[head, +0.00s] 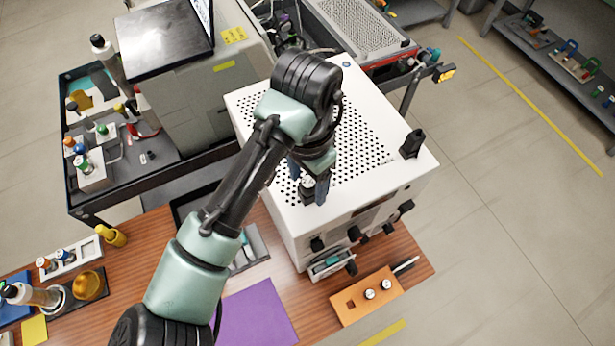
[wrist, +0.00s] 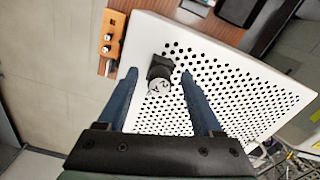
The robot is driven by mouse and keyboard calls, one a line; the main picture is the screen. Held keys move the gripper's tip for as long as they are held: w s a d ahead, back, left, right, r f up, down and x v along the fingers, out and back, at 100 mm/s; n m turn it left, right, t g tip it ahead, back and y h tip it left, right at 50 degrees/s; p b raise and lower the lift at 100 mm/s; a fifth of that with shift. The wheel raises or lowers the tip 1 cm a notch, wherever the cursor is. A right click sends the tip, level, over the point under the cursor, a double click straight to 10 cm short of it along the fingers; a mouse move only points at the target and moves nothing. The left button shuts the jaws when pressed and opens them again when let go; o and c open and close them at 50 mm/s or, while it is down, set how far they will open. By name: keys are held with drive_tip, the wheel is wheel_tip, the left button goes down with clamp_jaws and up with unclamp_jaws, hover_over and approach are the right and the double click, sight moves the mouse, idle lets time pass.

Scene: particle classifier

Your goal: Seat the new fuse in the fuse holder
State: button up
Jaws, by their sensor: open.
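My gripper (wrist: 163,82) is open and points down over the top of the white perforated cabinet. A black piece with a pale grey round end (wrist: 158,87) stands between its fingers in the wrist view, with a gap on each side. It looks like the fuse holder, perhaps with a fuse in it; I cannot tell. In the head view my gripper (head: 308,190) largely hides this piece. An orange block (head: 352,305) in front of the cabinet holds two pale round-topped pieces that may be fuses, beside an empty slot.
The white cabinet (head: 372,188) has black knobs along its front. An upright black fitting (head: 411,143) stands near its right corner. A purple mat (head: 255,315) lies on the wooden bench. A cart with tools stands at left.

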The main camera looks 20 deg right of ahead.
sight(308, 181)
drive_tip(key=shift+r, duration=0.1)
wheel_tip(308, 181, up, 13)
drive_tip(key=b, duration=0.1)
idle(0.5)
idle(0.5)
